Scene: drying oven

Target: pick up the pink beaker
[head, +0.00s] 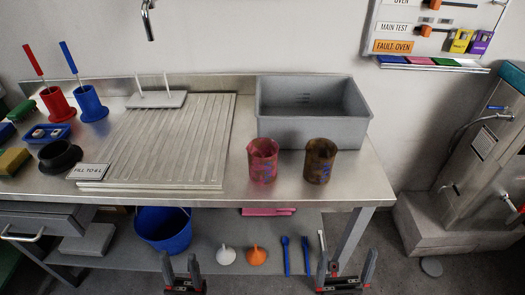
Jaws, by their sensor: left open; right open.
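The pink beaker (262,161) stands upright on the steel table, near its front edge and right of the ribbed drainboard. Bluish marks show on its side. My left gripper (182,268) is at the bottom of the head view, open and empty, in front of the table and to the left of the beaker. My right gripper (346,265) is also at the bottom, open and empty, to the right of the beaker. Both grippers are well apart from the beaker.
A brown beaker (320,161) stands close right of the pink one. A grey bin (313,127) is behind both. The ribbed drainboard (165,140) lies to the left. The table's front edge (300,202) lies between grippers and beakers. A blue bucket (163,232) stands on the lower shelf.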

